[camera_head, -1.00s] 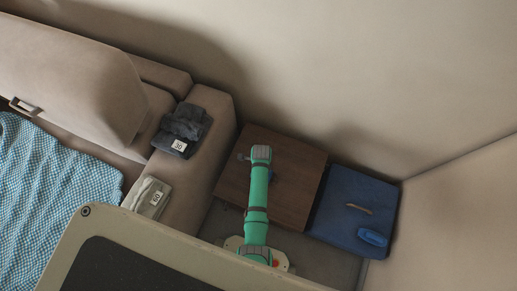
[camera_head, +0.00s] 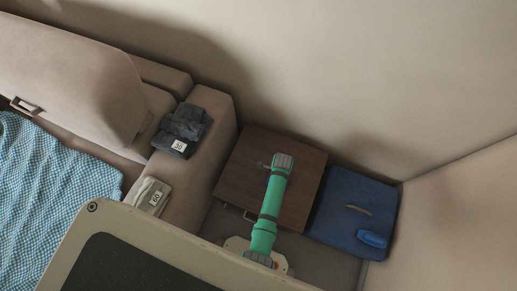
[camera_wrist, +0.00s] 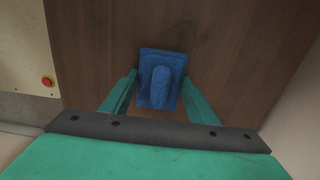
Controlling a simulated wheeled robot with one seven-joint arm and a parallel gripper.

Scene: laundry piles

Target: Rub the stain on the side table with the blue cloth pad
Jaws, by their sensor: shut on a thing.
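The side table (camera_head: 240,172) has a dark brown wooden top and stands between the sofa arm and a blue box. The wrist view looks down on its top (camera_wrist: 245,60). The blue cloth pad (camera_wrist: 162,90) is a small square with a raised grip along its middle. My gripper (camera_wrist: 162,94) is shut on this grip, one green finger on each side. The pad appears at or close to the table top; contact cannot be told. In the head view my arm hides the pad. The stain is not clearly visible; a faint darker patch shows beyond the pad.
The blue box (camera_head: 335,212) to the right carries a brown handle and a small blue object (camera_head: 372,240). A wall stands behind the table.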

